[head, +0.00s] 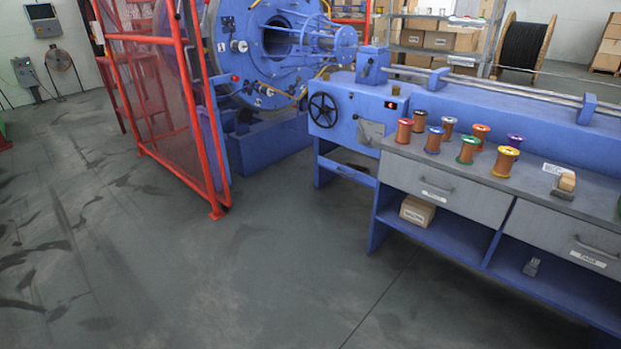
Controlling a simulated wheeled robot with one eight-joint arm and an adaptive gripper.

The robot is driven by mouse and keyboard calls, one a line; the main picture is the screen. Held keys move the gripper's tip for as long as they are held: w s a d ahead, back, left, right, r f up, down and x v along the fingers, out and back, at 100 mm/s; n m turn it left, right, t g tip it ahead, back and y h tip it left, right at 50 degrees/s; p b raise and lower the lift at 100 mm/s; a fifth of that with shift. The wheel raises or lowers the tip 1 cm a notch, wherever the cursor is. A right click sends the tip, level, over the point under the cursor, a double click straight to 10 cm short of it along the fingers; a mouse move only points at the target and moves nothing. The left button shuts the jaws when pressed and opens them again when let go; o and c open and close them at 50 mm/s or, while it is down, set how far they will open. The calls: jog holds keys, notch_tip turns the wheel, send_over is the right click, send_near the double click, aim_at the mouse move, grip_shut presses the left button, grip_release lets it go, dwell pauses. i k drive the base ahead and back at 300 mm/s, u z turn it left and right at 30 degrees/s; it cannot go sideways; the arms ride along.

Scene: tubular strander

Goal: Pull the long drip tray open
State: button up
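No part of my gripper shows in the head view. Under the blue machine bed with the black handwheel (323,110), a low blue tray-like shelf (346,176) with a dark inside runs between the legs. I cannot tell whether this is the long drip tray. Its right end is hidden behind the workbench. The bench has two grey drawers, a left one (405,180) and a right one (535,222), each with a bar handle and a label. Both look shut.
A red mesh guard (160,100) stands left of the big blue rotor (262,50). Several coloured wire spools, including a yellow one (505,162), stand on the grey bench top. A cardboard box (417,211) lies on the lower shelf. The grey floor in front is clear.

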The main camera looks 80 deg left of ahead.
aim_at(364, 168)
jog(key=u, duration=4.8)
jog(key=i, duration=1.1)
